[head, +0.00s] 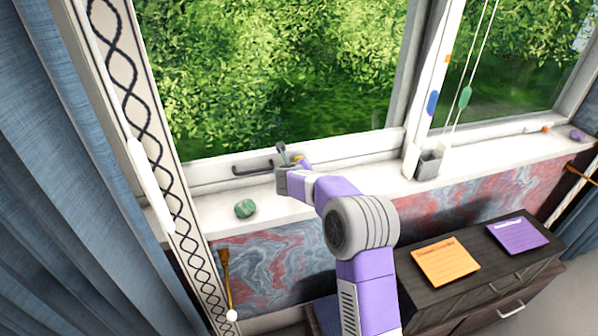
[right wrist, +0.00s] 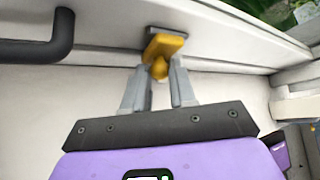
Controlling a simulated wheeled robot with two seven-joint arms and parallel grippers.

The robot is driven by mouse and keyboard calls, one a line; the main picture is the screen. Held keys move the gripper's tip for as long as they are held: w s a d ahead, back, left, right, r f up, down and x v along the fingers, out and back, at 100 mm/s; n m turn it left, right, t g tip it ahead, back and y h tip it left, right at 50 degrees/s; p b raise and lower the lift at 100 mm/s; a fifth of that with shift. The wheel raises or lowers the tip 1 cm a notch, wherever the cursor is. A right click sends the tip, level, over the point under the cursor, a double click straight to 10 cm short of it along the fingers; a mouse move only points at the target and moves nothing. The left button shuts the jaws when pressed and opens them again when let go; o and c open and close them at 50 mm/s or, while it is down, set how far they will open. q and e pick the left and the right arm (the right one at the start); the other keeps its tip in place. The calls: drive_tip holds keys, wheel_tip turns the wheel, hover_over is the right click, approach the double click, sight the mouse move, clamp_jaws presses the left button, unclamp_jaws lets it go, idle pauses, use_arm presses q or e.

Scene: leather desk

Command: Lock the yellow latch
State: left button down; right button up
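The yellow latch (right wrist: 165,47) sits on a grey mount on the white window frame. Its rounded end points down toward my right gripper (right wrist: 160,75). The two grey fingers stand on either side of that end, with a narrow gap about as wide as it. I cannot tell whether they press on it. In the head view my right gripper (head: 291,160) is at the lower window frame above the sill, and only a small bit of the latch (head: 298,159) shows beside the fingers. My left gripper is not in view.
A dark window handle (head: 252,169) is just left of the latch, also seen in the right wrist view (right wrist: 40,45). A green ball-like object (head: 245,208) lies on the white sill (head: 340,190). A dark cabinet (head: 480,250) holds orange and purple notes.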

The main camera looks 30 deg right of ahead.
drive_tip(key=o, duration=0.4)
drive_tip(key=shift+w+d, duration=0.1)
drive_tip(key=v, duration=0.7)
drive_tip(key=shift+s+a+r+p, duration=0.15)
drive_tip(key=shift+s+a+p, duration=0.1)
drive_tip(key=shift+p, duration=0.1)
